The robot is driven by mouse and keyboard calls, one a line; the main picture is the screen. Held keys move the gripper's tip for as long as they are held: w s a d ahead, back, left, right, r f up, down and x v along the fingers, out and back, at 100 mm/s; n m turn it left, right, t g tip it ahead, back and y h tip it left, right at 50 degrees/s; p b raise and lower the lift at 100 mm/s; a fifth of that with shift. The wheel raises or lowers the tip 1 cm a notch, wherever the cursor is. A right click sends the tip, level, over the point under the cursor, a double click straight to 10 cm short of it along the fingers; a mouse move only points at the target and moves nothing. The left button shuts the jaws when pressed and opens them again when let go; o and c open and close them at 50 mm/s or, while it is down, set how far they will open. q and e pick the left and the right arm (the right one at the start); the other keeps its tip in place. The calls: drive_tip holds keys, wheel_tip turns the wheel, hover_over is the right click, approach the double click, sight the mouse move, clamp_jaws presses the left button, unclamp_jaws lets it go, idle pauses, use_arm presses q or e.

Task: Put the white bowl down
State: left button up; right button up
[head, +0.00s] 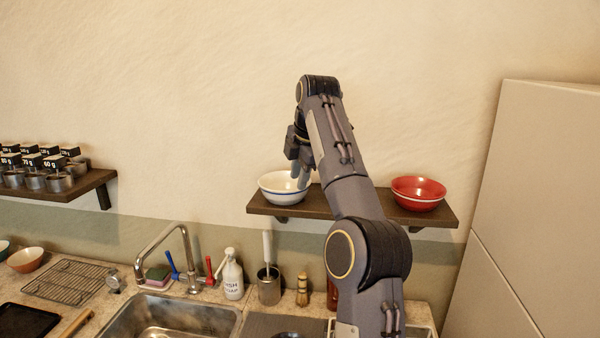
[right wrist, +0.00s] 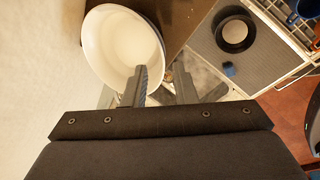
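The white bowl (head: 283,187), with a blue line round it, sits upright on the left part of the dark wall shelf (head: 322,207). My right gripper (head: 303,180) points down at the bowl's right rim. In the right wrist view the white bowl (right wrist: 122,45) lies at upper left. There my right gripper (right wrist: 163,85) has its fingers apart, one over the bowl's inside and the other beyond its rim. I see a gap between the fingers and no firm grip. My left gripper is in neither view.
A red bowl (head: 418,193) stands on the shelf's right part. My right arm covers the shelf's middle. Below are a sink (head: 175,318), tap, soap bottle (head: 232,275) and utensil pot (head: 269,287). A tall cabinet (head: 535,200) stands at right. Another shelf (head: 85,186) with several metal cups is at left.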

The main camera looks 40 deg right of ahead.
drive_tip(key=s+a+f+m+t+y, duration=0.1)
drive_tip(key=s+a+f+m, duration=0.25)
drive_tip(key=s+a, duration=0.3)
drive_tip(key=s+a+f+m+y, duration=0.2)
drive_tip(key=s+a+m, duration=0.3)
drive_tip(key=a, duration=0.2)
drive_tip(key=s+a+f+m+y, duration=0.2)
drive_tip(key=s+a+f+m, duration=0.6)
drive_tip(key=s+a+f, duration=0.7)
wheel_tip(320, 180, down, 4)
drive_tip(key=shift+s+r, duration=0.15)
drive_tip(key=shift+s, duration=0.5)
